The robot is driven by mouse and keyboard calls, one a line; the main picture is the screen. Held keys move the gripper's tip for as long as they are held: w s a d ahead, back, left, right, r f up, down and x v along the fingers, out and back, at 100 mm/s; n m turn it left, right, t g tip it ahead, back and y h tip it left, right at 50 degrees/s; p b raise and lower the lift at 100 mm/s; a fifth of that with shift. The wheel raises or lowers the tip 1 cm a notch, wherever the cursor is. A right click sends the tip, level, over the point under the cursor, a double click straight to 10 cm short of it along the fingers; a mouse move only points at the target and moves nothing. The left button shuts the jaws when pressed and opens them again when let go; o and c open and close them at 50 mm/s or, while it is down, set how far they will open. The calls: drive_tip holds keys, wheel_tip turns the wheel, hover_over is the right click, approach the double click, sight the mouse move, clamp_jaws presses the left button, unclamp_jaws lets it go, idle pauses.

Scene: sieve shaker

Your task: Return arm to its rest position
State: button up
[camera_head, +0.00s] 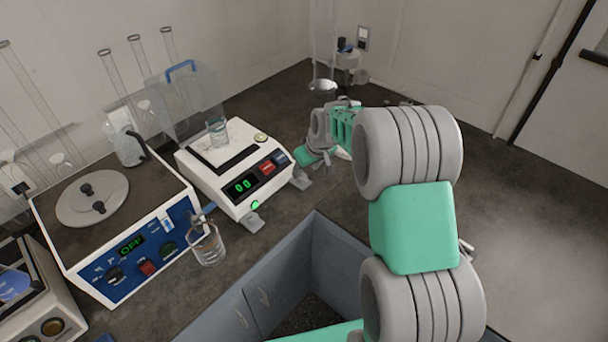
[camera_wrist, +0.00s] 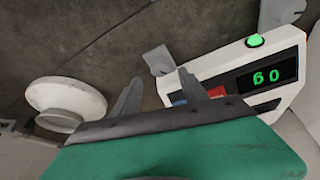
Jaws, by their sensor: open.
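My green and grey arm rises on the right of the head view and bends toward the back of the bench. My gripper (camera_head: 326,158) hangs beyond the right front corner of the white balance (camera_head: 248,178), partly hidden by my arm links. In the wrist view its two grey fingers (camera_wrist: 156,92) stand apart with nothing between them. The balance's lit display and green button (camera_wrist: 255,40) lie to the right there, close to the fingers. Whether the fingers touch the balance cannot be told.
A glass (camera_head: 217,132) stands on the balance and a beaker (camera_head: 206,246) at its front left. A blue-fronted device (camera_head: 138,250) reads OFF at left. A white round object (camera_wrist: 65,98) lies left of the fingers.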

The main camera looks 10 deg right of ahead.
drive_tip(key=shift+v, duration=1.65)
drive_tip(key=s+d+f+m+g, duration=0.1)
drive_tip(key=s+f+m+g, duration=0.15)
drive_tip(key=s, duration=0.65)
drive_tip(key=s+d+f+m+g, duration=0.1)
drive_tip(key=s+f+m+g, duration=0.15)
drive_tip(key=s, duration=0.55)
drive_tip(key=s+a+r+t+h, duration=0.1)
drive_tip(key=s+r, duration=0.2)
drive_tip(key=s, duration=0.3)
drive_tip(key=s+r+h, duration=0.1)
drive_tip(key=s+r, duration=0.2)
drive_tip(key=s, duration=0.2)
wheel_tip(320, 180, up, 8)
drive_tip(key=w+a+n+t, duration=0.1)
drive_tip(key=a+t, duration=0.1)
drive_tip(key=t, duration=0.1)
drive_tip(key=shift+a+r, duration=0.2)
